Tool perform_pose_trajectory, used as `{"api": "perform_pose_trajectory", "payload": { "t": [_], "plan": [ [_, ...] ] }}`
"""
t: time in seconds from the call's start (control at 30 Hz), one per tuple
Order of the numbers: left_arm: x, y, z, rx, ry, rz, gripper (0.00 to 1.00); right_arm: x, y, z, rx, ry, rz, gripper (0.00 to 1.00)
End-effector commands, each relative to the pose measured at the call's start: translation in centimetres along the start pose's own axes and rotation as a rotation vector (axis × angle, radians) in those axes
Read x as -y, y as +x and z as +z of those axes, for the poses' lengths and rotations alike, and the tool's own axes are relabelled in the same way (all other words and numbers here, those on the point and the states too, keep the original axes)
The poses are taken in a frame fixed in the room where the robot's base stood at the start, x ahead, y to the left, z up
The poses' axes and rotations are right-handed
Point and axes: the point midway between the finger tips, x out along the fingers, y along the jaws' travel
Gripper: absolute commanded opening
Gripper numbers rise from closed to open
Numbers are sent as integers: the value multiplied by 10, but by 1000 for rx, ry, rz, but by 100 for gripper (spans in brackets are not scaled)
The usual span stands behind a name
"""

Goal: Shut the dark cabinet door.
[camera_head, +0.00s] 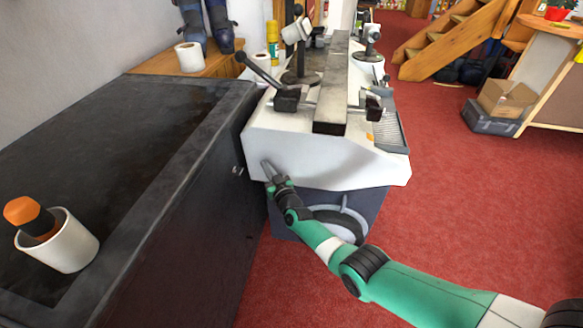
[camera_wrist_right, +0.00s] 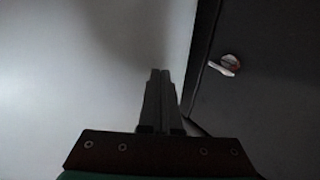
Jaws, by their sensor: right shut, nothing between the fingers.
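The dark cabinet (camera_head: 150,130) stands along the left in the head view, with its dark front (camera_head: 190,240) facing right. A small metal knob (camera_head: 238,170) sits near the front's far end; in the right wrist view a metal knob (camera_wrist_right: 229,65) shows on a dark panel (camera_wrist_right: 265,110). I cannot tell how far the door stands open. My right gripper (camera_head: 266,168) is shut and empty, just right of the knob and in front of the white machine. Its closed fingers (camera_wrist_right: 160,75) point at a pale surface, left of the dark panel. My left gripper is out of view.
A white machine (camera_head: 310,150) with levers and a long bar stands behind my right gripper. A white cup (camera_head: 65,245) with an orange-topped item lies on the cabinet top. A paper roll (camera_head: 190,57) stands farther back. Red carpet (camera_head: 470,200) is clear at right.

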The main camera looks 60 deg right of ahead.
Motion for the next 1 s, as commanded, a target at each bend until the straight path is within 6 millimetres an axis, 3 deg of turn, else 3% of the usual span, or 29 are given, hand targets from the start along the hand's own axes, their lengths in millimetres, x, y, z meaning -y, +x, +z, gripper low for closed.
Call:
{"api": "perform_pose_trajectory", "payload": {
  "t": [0.13,0.27,0.6,1.0],
  "plan": [
    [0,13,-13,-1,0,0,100,-23,-20,-3,1,-2,-1,0],
    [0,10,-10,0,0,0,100,-43,-36,1,-1,-1,-2,0],
    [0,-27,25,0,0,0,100,-75,-59,7,0,2,1,0],
    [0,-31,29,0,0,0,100,-81,-66,0,0,-1,-6,0]
  ]
}}
